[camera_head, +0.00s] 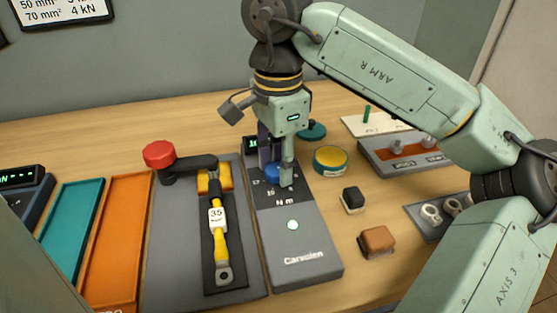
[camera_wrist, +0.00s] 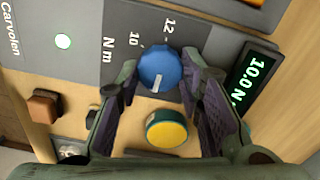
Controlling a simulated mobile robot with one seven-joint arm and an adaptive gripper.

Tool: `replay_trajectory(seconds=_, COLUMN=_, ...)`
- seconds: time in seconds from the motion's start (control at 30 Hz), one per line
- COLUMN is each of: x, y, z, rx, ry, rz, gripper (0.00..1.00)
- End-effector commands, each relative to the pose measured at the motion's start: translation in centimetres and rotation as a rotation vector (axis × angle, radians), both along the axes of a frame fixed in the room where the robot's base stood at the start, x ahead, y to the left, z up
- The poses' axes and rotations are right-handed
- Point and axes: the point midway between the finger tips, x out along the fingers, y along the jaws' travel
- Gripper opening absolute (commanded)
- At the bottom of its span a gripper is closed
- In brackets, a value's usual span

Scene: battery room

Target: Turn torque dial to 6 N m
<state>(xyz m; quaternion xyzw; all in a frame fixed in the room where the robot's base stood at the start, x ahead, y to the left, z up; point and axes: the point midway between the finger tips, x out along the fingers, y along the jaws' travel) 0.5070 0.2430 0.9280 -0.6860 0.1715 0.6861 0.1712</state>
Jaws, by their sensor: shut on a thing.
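The torque dial (camera_wrist: 160,66) is a round blue knob with a white pointer mark, set on a dark scale panel of the grey Carvolen unit (camera_head: 303,250). Scale numbers 10 and 12 show beside it in the wrist view; other numbers are hidden. The display (camera_wrist: 248,78) reads 10.0 N, its end cut off. In the head view, the dial (camera_head: 272,173) is partly covered by my gripper (camera_head: 279,172), which points down at it. In the wrist view, my gripper (camera_wrist: 159,70) has one finger on each side of the dial and is shut on it.
A yellow-topped round tin (camera_head: 330,160), a small black block (camera_head: 353,199) and a brown block (camera_head: 377,241) stand right of the unit. To its left, a grey plate holds a yellow cable (camera_head: 218,235) and a red-knobbed lever (camera_head: 160,154). Orange (camera_head: 121,240) and teal trays lie farther left.

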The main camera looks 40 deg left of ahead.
Motion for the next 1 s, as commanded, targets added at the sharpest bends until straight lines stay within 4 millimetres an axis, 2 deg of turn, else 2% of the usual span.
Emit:
replay_trajectory(seconds=0.6, x=0.02, y=0.04, z=0.07, rx=0.002, ry=-0.001, rz=0.039, gripper=0.06)
replay_trajectory(seconds=0.63, x=0.02, y=0.04, z=0.07, rx=0.002, ry=-0.001, rz=0.039, gripper=0.36)
replay_trajectory(seconds=0.9, x=0.01, y=0.03, z=0.03, rx=0.001, ry=0.0, rz=0.038, gripper=0.54)
replay_trajectory(seconds=1.0, x=0.01, y=0.02, z=0.02, rx=0.001, ry=0.0, rz=0.038, gripper=0.54)
